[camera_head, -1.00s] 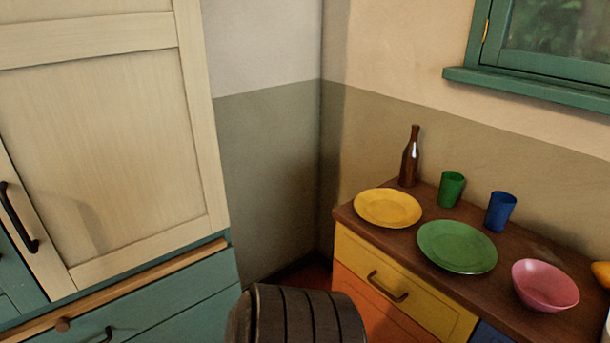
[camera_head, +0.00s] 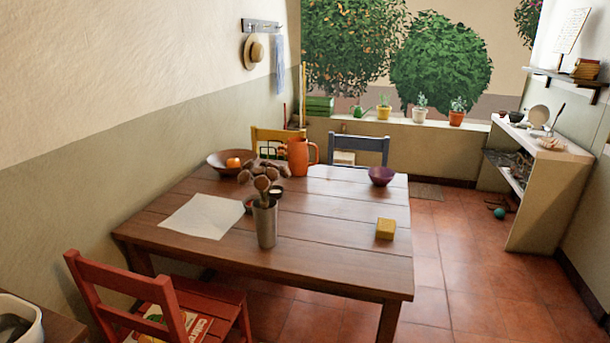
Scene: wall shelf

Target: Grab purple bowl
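In the head view, a small purple bowl (camera_head: 381,176) stands upright near the far right corner of a brown wooden table (camera_head: 330,240). Nothing touches it, and its near side is fully visible. Neither of my grippers shows in the current view, so their distance from the bowl and their state cannot be seen.
On the table are an orange pitcher (camera_head: 299,158), a metal vase (camera_head: 265,222), a yellow block (camera_head: 386,229), a paper sheet (camera_head: 202,217) and a brown bowl (camera_head: 232,161). A red chair (camera_head: 170,300) stands at the near left. Tiled floor (camera_head: 470,260) is open right of the table.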

